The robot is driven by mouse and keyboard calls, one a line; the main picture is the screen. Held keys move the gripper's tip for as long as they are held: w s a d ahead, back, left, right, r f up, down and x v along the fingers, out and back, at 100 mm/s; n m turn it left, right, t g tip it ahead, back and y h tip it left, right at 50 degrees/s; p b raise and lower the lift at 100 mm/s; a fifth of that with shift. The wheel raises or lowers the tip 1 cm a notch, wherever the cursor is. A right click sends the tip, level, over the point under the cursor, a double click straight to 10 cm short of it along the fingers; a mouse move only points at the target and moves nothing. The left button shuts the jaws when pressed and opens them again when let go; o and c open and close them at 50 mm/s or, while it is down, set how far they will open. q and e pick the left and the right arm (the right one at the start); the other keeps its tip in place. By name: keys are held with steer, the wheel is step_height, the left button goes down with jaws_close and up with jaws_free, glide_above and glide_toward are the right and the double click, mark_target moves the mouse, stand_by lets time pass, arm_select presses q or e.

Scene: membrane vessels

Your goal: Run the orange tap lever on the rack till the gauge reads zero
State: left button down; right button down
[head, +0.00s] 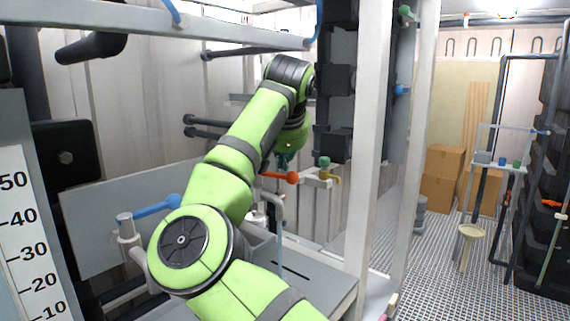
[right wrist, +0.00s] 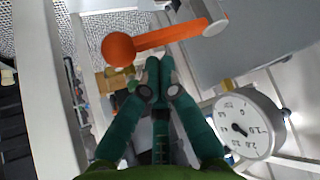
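The orange tap lever (head: 278,176) with its round knob sits on the rack just below my right gripper (head: 284,160) in the head view. In the right wrist view the lever (right wrist: 170,37) runs across the top, its knob to the left. My right gripper (right wrist: 158,64) has its teal fingertips together, with nothing seen between them. The tips are close to the lever bar; I cannot tell whether they touch it. A round white gauge (right wrist: 247,124) shows at the right of the wrist view; its reading is too small to be sure of. My left gripper is not in view.
A blue lever (head: 157,207) on a pipe stands at the left. A white numbered scale (head: 25,245) is at the far left. A white upright post (head: 372,130) stands right of the gripper. Cardboard boxes (head: 441,175) and a grated floor lie beyond.

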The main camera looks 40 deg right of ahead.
steer(key=v, duration=1)
steer(key=shift+s+d+r, duration=0.15)
steer(key=shift+s+d, duration=0.1)
steer(key=shift+d, duration=0.1)
